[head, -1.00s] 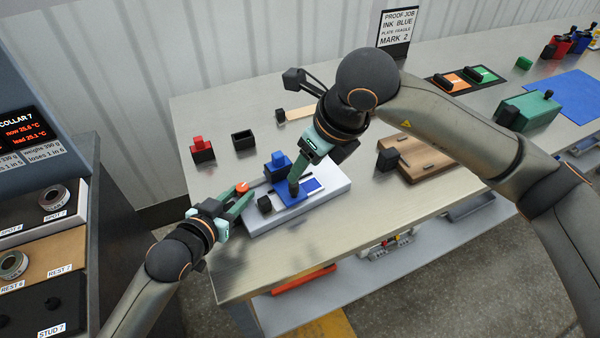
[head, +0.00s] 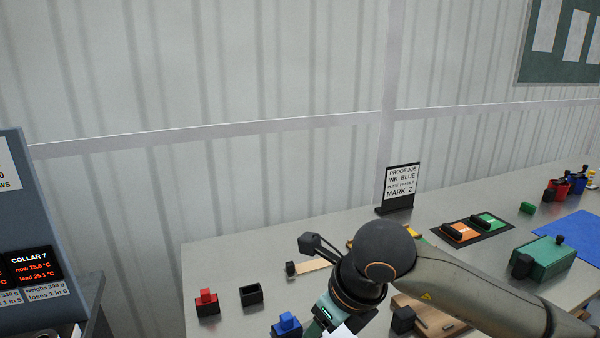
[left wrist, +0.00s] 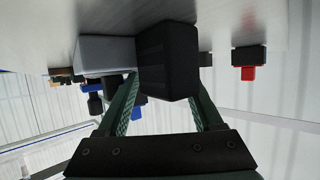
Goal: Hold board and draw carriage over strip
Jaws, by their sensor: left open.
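The strip cannot be made out.
A sign (head: 401,182) reads ink blue, mark 2. A wooden block (head: 430,322), a green box (head: 544,262) and a blue mat (head: 577,238) are at right.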

